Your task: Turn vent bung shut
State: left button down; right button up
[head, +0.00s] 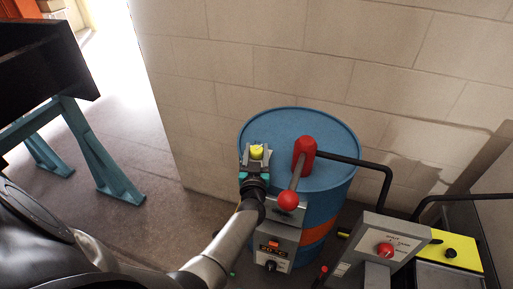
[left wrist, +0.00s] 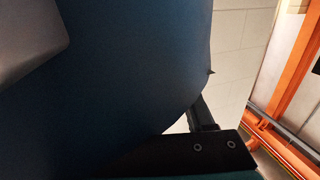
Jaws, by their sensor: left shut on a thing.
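The vent bung (head: 257,151) is a small yellow piece on the top of the blue drum (head: 325,130), near its left rim. My left gripper (head: 256,157) reaches in from the lower left and is shut on the bung. In the left wrist view the drum's dark blue surface (left wrist: 140,85) fills most of the picture, and a dark part of my gripper shows at the bottom. The bung itself cannot be made out there. My right gripper does not show.
A red pump head (head: 305,147) with a red-knobbed lever stands just right of the gripper, with a black hose leading right. A temperature box (head: 276,246) hangs on the drum's front. A grey control panel (head: 383,244) stands lower right. A block wall is behind.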

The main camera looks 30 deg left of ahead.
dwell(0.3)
pick_arm(q)
jog(key=shift+c, duration=1.3)
grip_release()
jog(key=p+v, duration=0.6)
jog(key=v, duration=0.9)
jog(key=shift+d, duration=0.25)
